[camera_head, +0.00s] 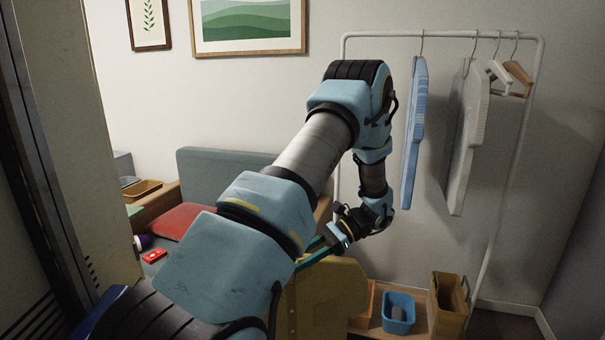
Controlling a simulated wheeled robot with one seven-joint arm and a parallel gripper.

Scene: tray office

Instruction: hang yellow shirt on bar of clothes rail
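The yellow shirt (345,289) is low in the middle of the view, upright, with its left part hidden behind my arm. My gripper (318,251) is at the shirt's top edge and appears shut on it; the exact grip and any hanger there are hidden. The white clothes rail (536,85) stands against the wall at the right. Its bar (450,35) runs across the top, well above my gripper and the yellow shirt. The shirt is apart from the bar.
A blue shirt (413,130), a pale grey shirt (468,130), a white hanger (498,72) and a wooden hanger (518,75) hang from the bar. Free bar shows left of the blue shirt. A blue bin (398,312) and brown bag (447,300) stand below.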

